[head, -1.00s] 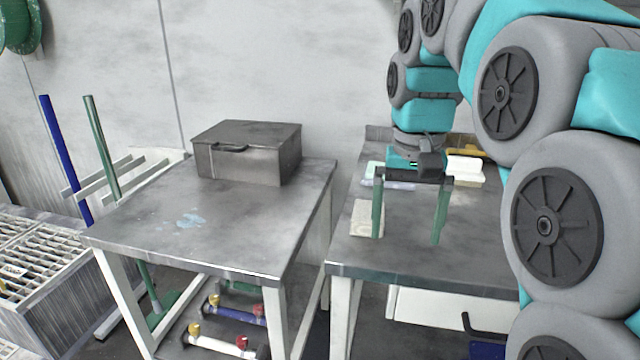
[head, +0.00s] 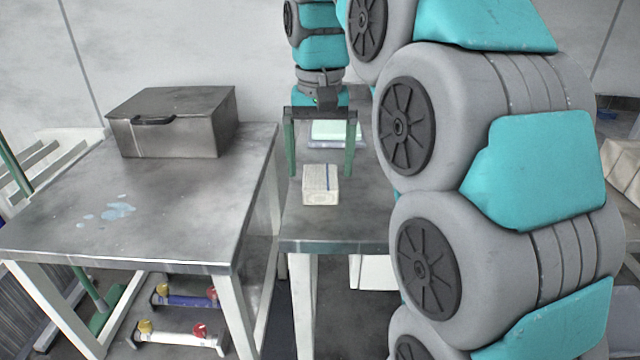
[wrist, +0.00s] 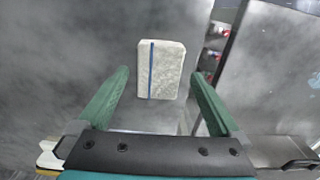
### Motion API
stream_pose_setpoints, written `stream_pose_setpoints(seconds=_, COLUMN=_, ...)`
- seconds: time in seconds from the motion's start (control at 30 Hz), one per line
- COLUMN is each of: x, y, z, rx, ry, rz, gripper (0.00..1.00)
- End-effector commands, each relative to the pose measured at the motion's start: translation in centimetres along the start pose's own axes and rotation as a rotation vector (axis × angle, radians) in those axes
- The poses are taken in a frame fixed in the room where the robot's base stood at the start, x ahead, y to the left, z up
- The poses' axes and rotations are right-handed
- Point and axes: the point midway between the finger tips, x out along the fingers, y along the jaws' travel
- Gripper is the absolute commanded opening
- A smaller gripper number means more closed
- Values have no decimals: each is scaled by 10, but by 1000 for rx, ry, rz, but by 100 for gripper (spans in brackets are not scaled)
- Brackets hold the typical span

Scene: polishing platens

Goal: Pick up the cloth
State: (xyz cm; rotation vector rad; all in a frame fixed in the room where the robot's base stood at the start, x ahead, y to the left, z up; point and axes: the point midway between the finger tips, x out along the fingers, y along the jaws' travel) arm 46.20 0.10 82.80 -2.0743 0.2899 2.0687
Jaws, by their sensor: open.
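The cloth (head: 320,190) is a folded off-white block with a thin blue stripe. It lies flat on the right grey metal table (head: 335,231), near its front. In the wrist view the cloth (wrist: 167,70) lies ahead, between and mostly beyond the two green fingertips. My gripper (head: 321,172) points down with its fingers wide apart, holding nothing. The gap between the fingers (wrist: 160,85) is wider than the cloth. In the head view the fingertips are level with the cloth's rear part; their exact height above the table is hard to tell.
A pale green item (head: 335,131) lies behind the gripper on the same table. The left table (head: 170,215) carries a grey metal box (head: 175,125) and bluish stains. A narrow gap separates the tables. Fittings with coloured knobs (head: 185,297) are on its lower shelf.

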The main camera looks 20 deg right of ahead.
Motion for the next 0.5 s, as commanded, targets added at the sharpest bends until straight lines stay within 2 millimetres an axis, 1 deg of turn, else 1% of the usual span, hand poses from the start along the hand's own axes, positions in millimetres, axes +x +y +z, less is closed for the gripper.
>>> stream_pose_setpoints(seconds=0.1, x=14, y=1, z=3, rx=-1, ry=-8, rz=2, gripper=100)
stream_pose_setpoints(seconds=0.2, x=26, y=1, z=2, rx=0, ry=-4, rz=2, gripper=100)
stream_pose_setpoints(seconds=0.3, x=34, y=1, z=2, rx=0, ry=-7, rz=3, gripper=100)
stream_pose_setpoints(seconds=0.5, x=35, y=1, z=1, rx=1, ry=-4, rz=2, gripper=100)
